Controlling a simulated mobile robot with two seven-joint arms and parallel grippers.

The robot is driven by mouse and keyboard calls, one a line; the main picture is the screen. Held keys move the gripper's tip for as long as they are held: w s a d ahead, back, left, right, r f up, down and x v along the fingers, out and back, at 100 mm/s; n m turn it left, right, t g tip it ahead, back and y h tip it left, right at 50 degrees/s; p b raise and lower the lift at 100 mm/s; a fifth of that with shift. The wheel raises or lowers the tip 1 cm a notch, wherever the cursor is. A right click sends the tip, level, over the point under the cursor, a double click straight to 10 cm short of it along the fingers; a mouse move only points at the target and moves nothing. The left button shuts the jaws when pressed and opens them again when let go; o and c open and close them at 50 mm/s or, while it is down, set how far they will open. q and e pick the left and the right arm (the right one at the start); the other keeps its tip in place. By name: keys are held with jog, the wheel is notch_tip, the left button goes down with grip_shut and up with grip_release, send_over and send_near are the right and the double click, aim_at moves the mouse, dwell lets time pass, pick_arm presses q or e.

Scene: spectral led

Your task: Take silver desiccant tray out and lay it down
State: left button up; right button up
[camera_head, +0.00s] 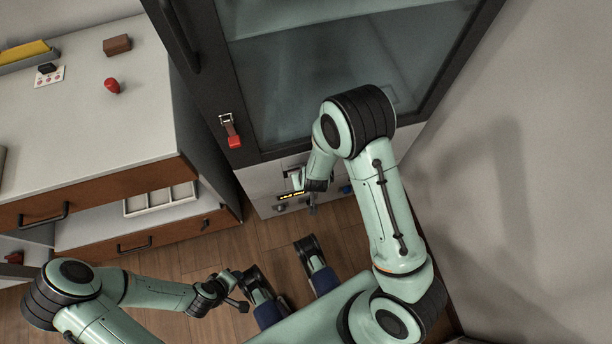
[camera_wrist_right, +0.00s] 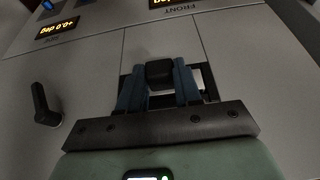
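The grey lower panel (camera_head: 262,187) of the glass-doored cabinet is in front of my right arm. In the right wrist view, the two blue fingers of my right gripper (camera_wrist_right: 160,88) stand on either side of a small black knob (camera_wrist_right: 160,71) on this panel. They sit flush against its sides and appear shut on it. A dark recess with a pale, silvery surface (camera_wrist_right: 207,80) shows behind the fingers; I cannot tell whether this is the desiccant tray. In the head view my right gripper (camera_head: 312,203) is partly hidden by its own wrist. My left gripper (camera_head: 238,303) hangs low, away from the cabinet.
A black lever (camera_wrist_right: 44,104) and lit displays (camera_wrist_right: 57,30) are on the panel near my right gripper. A red-and-black latch (camera_head: 231,130) is on the cabinet frame. A white counter (camera_head: 90,125) carries a red object (camera_head: 112,86) and a brown block (camera_head: 117,45). Below, a drawer (camera_head: 140,235) stands open with a divided white tray (camera_head: 160,199).

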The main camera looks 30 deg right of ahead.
grip_shut()
jog(key=s+a+p, duration=0.3)
jog(key=s+p, duration=0.1)
jog(key=s, duration=0.9)
jog(key=shift+s+a+p, duration=0.15)
jog(key=shift+s+p, duration=0.15)
jog(key=shift+p, duration=0.05)
jog(key=shift+s+a+p, duration=0.1)
jog(key=shift+s+p, duration=0.25)
jog(key=shift+s, duration=0.15)
